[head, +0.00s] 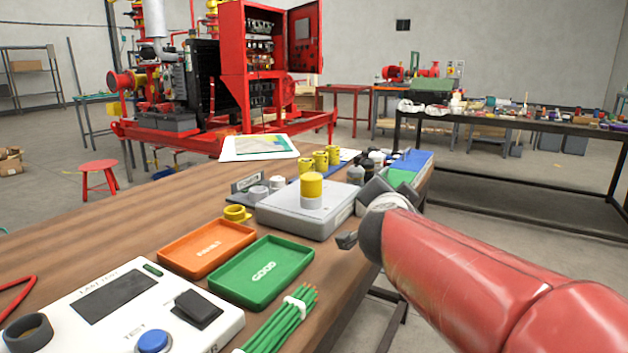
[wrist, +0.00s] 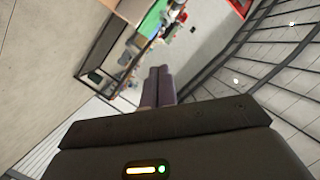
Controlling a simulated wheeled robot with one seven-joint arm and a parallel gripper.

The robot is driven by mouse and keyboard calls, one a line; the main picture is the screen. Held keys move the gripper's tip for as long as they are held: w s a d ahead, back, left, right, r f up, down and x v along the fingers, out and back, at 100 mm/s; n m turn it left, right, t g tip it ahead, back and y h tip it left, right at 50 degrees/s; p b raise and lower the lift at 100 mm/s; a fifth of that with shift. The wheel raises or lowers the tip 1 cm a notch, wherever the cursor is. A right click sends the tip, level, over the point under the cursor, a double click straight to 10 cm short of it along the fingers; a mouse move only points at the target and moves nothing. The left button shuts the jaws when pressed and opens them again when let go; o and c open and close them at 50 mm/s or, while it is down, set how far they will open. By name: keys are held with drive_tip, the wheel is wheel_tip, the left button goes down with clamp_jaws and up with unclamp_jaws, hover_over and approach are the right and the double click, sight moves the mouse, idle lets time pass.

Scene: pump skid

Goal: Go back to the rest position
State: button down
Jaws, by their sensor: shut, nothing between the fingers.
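My gripper (head: 347,240) shows in the head view at the right front edge of the wooden table, partly hidden behind my red arm. In the wrist view the two dark fingers (wrist: 159,72) lie together, shut with nothing between them. My arm reaches in from the lower right of the head view. The gripper is to the right of the green GOOD tray (head: 262,272) and below the grey scale (head: 300,212), apparently apart from both. A yellow-topped cylinder (head: 311,188) stands on the scale.
An orange tray (head: 207,247), a white tester with a blue button (head: 153,341) and a bundle of green sticks (head: 285,318) lie on the table. Yellow cups (head: 320,160) and small bottles stand farther back. Open floor lies right of the table, before a long cluttered bench (head: 500,124).

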drive_tip(key=s+a+f+n+g+y, duration=0.2)
drive_tip(key=s+a+f+n+y, duration=0.35)
drive_tip(key=s+n+y, duration=0.35)
drive_tip(key=s+d+f+n+g+h, duration=0.1)
drive_tip(key=s+d+f+g+h, duration=0.1)
drive_tip(key=s+f, duration=0.4)
drive_tip(key=s+d+f+g+h, duration=0.2)
drive_tip(key=s+d+f+g, duration=0.2)
drive_tip(key=s+f, duration=0.3)
drive_tip(key=s+g, duration=0.1)
drive_tip(key=s, duration=0.4)
drive_tip(key=shift+s+d+f+n+g+h, duration=0.2)
drive_tip(key=shift+s+f+n+g+h, duration=0.1)
drive_tip(key=shift+n+g+h, duration=0.1)
drive_tip(key=shift+a, duration=0.1)
